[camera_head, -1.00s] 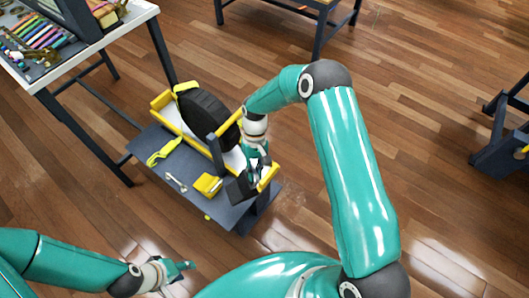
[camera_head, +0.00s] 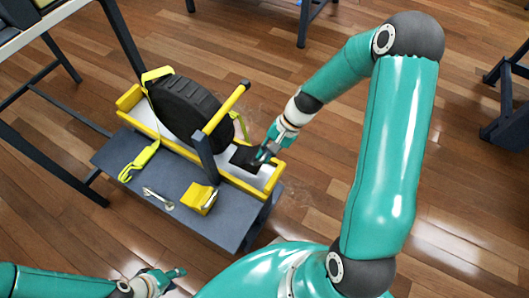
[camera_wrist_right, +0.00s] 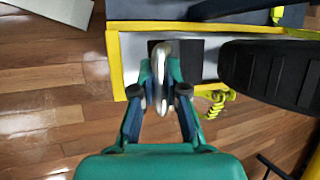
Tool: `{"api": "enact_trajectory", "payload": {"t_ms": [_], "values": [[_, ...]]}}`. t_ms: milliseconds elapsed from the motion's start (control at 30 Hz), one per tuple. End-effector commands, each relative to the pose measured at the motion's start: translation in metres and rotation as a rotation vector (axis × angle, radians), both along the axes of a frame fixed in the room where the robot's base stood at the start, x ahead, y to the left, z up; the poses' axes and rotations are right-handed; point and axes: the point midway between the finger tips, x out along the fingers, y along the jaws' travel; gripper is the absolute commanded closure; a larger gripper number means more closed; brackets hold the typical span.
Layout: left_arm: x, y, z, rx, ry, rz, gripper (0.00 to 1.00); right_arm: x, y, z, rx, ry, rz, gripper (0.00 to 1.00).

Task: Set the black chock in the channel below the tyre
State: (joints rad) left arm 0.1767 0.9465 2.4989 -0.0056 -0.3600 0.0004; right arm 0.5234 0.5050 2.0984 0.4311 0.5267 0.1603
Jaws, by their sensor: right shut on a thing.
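The black tyre (camera_head: 185,108) stands upright in the yellow-rimmed channel (camera_head: 244,184), which has a pale floor. My right gripper (camera_head: 265,152) is over the channel's right end, shut on the black chock (camera_head: 243,158). The chock is between the channel walls, to the right of the tyre. In the right wrist view, the chock (camera_wrist_right: 190,58) shows dark beyond the fingers (camera_wrist_right: 162,90), with a gap between it and the tyre (camera_wrist_right: 272,75). I cannot tell whether it touches the floor. My left gripper (camera_head: 173,275) is low at the left, away from the bench; its opening is unclear.
A dark post with a yellow bar (camera_head: 226,107) rises beside the tyre. A yellow strap (camera_head: 138,164), a wrench (camera_head: 158,198) and a yellow buckle-like block (camera_head: 196,200) lie on the dark bench top (camera_head: 226,226). A table stands at the upper left.

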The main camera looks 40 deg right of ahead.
Motion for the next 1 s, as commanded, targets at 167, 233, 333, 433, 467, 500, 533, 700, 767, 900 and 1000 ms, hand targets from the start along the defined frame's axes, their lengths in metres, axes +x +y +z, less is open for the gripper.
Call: {"api": "enact_trajectory", "payload": {"t_ms": [167,233,333,433,467,500,533,700,767,900,1000], "values": [[0.0,0.0,-0.011,0.0,0.0,0.0,0.6,-0.003,-0.004,-0.013,0.0,0.0,-0.011,1.0],[0.0,0.0,-0.016,0.0,0.0,0.0,0.6,-0.003,-0.005,-0.018,0.0,0.0,-0.011,1.0],[0.0,0.0,-0.022,0.0,0.0,0.0,0.6,-0.004,-0.005,-0.027,0.0,0.001,-0.012,1.0],[0.0,0.0,-0.029,0.0,0.0,0.0,0.6,-0.004,-0.006,-0.035,0.0,0.0,-0.014,1.0],[0.0,0.0,-0.031,0.0,0.0,0.0,0.6,-0.004,-0.006,-0.037,0.0,0.0,-0.014,1.0],[0.0,0.0,-0.033,0.0,0.0,0.0,0.6,-0.004,-0.006,-0.04,0.0,0.0,-0.015,1.0],[0.0,0.0,-0.035,0.0,0.0,0.0,0.6,-0.004,-0.007,-0.042,0.0,0.0,-0.015,1.0],[0.0,0.0,-0.039,0.0,0.0,0.0,0.6,0.004,-0.003,-0.051,0.001,0.0,-0.013,1.0],[0.0,0.0,-0.041,0.0,0.0,0.0,0.6,0.007,-0.002,-0.054,0.0,-0.001,-0.012,1.0],[0.0,0.0,-0.045,0.0,0.0,0.0,0.6,0.015,0.002,-0.061,0.001,-0.001,-0.012,1.0],[0.0,0.0,-0.048,0.0,0.0,0.0,0.6,0.02,0.004,-0.067,0.0,-0.001,-0.012,1.0]]}}
